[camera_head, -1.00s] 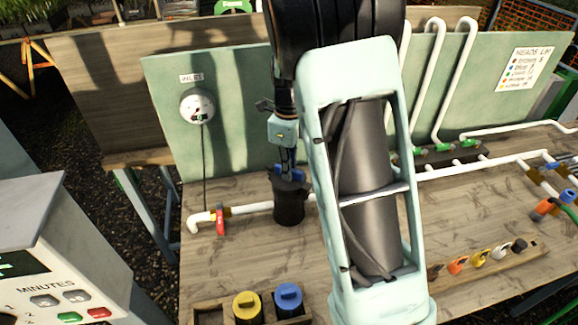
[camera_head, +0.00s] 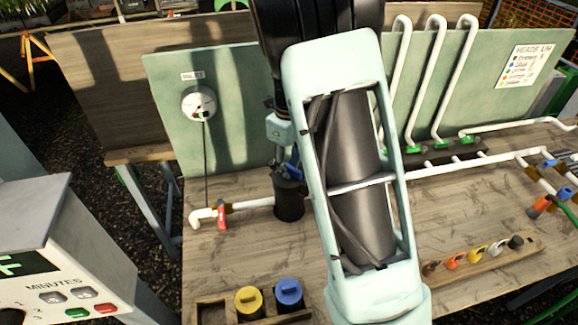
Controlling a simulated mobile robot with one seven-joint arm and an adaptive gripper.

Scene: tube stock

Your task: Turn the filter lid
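The filter is a black cylindrical housing (camera_head: 289,205) on the bench, at the end of the white inlet pipe. Its lid has a blue grip (camera_head: 293,171) on top, partly hidden by my arm. My gripper (camera_head: 284,160) points down at the lid, with its fingers at the blue grip. The fingers are dark and small here, and my arm covers part of them. I cannot tell whether they are closed on the grip.
A red-handled valve (camera_head: 221,215) sits on the pipe left of the filter. A gauge (camera_head: 199,103) hangs on the green back panel. A wooden box with a yellow cap (camera_head: 248,302) and a blue cap (camera_head: 289,294) stands at the front. A rack of coloured heads (camera_head: 481,255) lies at right.

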